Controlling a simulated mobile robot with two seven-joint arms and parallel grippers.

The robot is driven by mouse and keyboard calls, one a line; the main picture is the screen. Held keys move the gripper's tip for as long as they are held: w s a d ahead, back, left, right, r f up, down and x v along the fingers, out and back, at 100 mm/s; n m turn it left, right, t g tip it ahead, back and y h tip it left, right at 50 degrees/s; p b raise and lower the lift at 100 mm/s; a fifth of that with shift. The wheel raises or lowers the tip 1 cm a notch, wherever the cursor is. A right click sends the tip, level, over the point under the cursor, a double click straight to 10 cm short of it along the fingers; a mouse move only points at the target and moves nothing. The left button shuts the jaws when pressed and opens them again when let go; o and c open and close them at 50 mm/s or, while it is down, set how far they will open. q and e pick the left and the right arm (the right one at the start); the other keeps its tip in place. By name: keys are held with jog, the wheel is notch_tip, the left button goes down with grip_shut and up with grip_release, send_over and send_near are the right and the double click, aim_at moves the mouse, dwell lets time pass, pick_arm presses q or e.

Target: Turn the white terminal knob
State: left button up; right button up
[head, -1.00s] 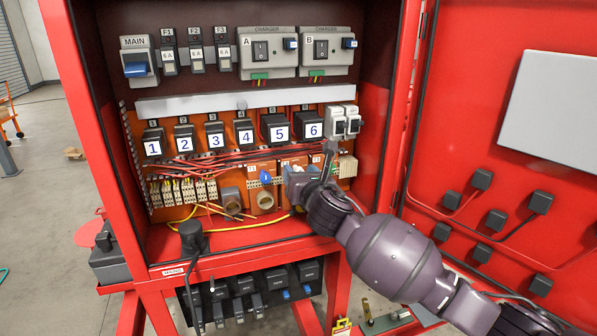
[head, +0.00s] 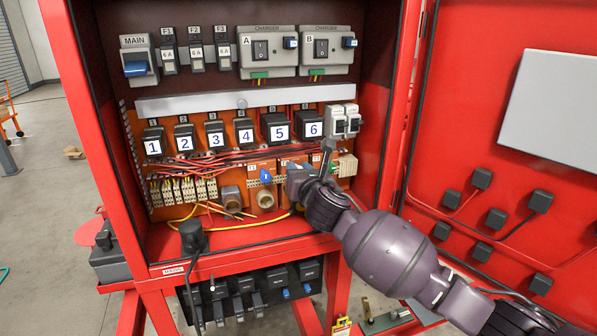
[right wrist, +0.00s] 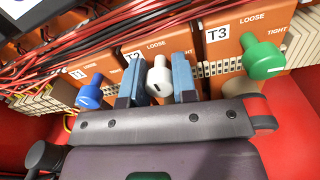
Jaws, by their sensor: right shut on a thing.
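The white terminal knob (right wrist: 158,82) sits on the orange T2 block (right wrist: 137,59), with a small dark mark on its face. My right gripper (right wrist: 160,86) has its two blue-padded fingers on either side of the knob and is shut on it. In the head view my right gripper (head: 298,182) reaches into the lower right of the red cabinet and hides the white knob. The blue knob (right wrist: 90,92) is to the left on T1, and the green knob (right wrist: 263,61) is to the right on T3. My left gripper is not in view.
Red wires (right wrist: 120,22) run just above the terminal blocks. Numbered black units (head: 279,130) stand above them in the cabinet. The cabinet's red right edge (head: 396,120) is close to my right arm. Orange-tipped loose wires (head: 228,209) lie to the left of the gripper.

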jog(key=shift+m, duration=0.3)
jog(key=m, duration=0.3)
jog(key=shift+m, duration=0.3)
jog(key=m, duration=0.4)
jog(key=shift+m, duration=0.4)
jog(key=m, duration=0.8)
jog(key=shift+m+h, duration=0.3)
jog(key=shift+m, duration=0.4)
jog(key=o, duration=0.9)
jog(key=shift+o, duration=0.2)
jog(key=shift+s, duration=0.15)
